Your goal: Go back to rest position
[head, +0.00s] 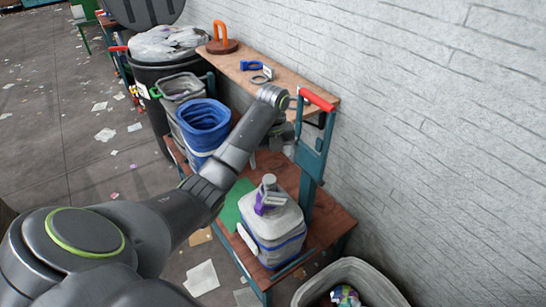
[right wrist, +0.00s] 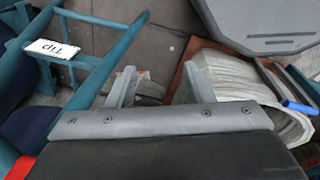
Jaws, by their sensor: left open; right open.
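My left arm reaches across the head view from the lower left. My left gripper (head: 272,152) hangs at its end, partly hidden by the arm, over the back of the red-brown cart shelf. Its fingers look apart, and I see nothing held between them. In the right wrist view my right gripper (right wrist: 160,88) has its two pale fingers spread wide with nothing between them. I cannot make out the right gripper in the head view.
A grey container with a purple-marked top (head: 272,222) stands on the cart shelf (head: 325,212). Blue buckets (head: 203,122) stand behind my left arm. A wooden shelf (head: 290,88) runs along the white brick wall (head: 430,120). An open grey bin (head: 375,285) is at the bottom. Litter lies on the floor.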

